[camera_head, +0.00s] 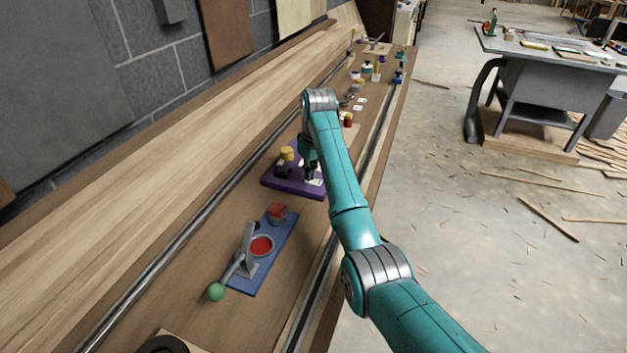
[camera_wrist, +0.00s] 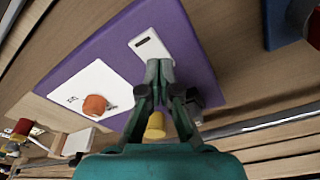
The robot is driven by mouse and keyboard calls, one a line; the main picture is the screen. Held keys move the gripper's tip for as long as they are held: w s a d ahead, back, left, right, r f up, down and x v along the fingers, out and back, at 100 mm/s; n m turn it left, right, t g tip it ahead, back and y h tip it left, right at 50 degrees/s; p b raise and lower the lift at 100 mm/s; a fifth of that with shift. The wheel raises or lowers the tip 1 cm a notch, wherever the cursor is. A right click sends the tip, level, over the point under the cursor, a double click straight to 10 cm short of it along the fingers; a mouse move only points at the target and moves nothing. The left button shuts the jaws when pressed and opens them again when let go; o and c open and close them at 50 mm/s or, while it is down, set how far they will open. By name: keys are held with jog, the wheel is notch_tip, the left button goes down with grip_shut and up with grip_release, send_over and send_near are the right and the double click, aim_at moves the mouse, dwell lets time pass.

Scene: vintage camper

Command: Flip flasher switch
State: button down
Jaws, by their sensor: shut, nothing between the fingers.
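A purple board (camera_head: 269,182) lies on the long wooden bench; it fills much of the wrist view (camera_wrist: 105,55). On it is a small white plate with a dark slot (camera_wrist: 147,41), which looks like the switch; its lever cannot be made out. A yellow cylinder (camera_head: 287,153) stands on a dark base on the board; it also shows in the wrist view (camera_wrist: 155,126). My gripper (camera_wrist: 160,66) is shut and empty. Its fingertips are at the edge of the white plate; I cannot tell whether they touch. In the head view my gripper (camera_head: 311,172) is over the board's right part.
A white card (camera_wrist: 85,88) with an orange knob (camera_wrist: 95,105) is beside the plate. A blue board (camera_head: 250,275) with a grey lever, a green ball and red parts lies nearer on the bench. Several small items stand farther along. Metal rails run along the bench.

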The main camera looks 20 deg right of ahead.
jog(key=shift+r, duration=3.45)
